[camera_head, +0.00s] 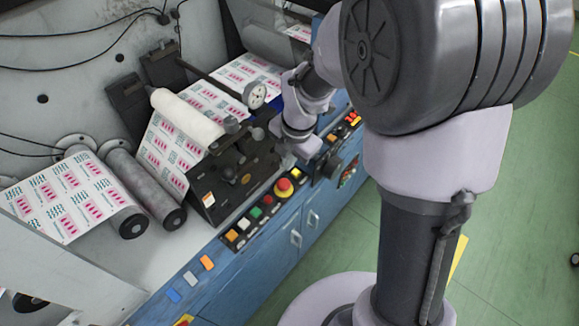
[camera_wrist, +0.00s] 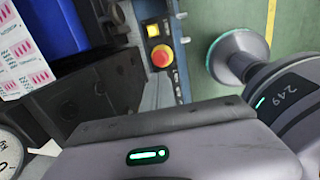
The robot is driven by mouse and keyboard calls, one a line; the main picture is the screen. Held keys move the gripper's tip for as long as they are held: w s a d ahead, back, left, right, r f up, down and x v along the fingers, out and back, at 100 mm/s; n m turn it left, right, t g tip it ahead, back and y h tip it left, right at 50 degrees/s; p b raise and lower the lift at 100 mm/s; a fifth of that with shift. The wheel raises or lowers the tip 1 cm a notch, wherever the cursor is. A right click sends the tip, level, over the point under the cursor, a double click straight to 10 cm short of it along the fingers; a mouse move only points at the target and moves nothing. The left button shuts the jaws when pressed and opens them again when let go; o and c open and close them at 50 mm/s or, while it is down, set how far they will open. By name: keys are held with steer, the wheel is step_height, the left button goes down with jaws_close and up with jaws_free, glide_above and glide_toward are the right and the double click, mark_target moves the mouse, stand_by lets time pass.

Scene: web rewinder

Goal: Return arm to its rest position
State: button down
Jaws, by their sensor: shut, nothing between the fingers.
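My arm reaches over the web rewinder from the upper right in the head view. My gripper (camera_head: 287,153) hangs low over the machine, just right of the black block (camera_head: 240,172) and above the button panel (camera_head: 262,208). Its fingers are small and partly hidden there. In the wrist view the grey gripper body (camera_wrist: 170,157), with a lit green indicator, fills the bottom edge. The gripper is shut, with nothing seen held in it.
A dial gauge (camera_head: 255,95) stands close left of my wrist. A red button (camera_head: 283,186) on yellow sits just below my gripper; one also shows in the wrist view (camera_wrist: 161,58). Printed web (camera_head: 70,195) runs over rollers at left. Green floor (camera_head: 335,245) is open at right.

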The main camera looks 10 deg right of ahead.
steer(key=r, duration=0.2)
steer(key=shift+s+d+r, duration=0.25)
steer(key=shift+s+r, duration=0.05)
steer(key=shift+r, duration=0.05)
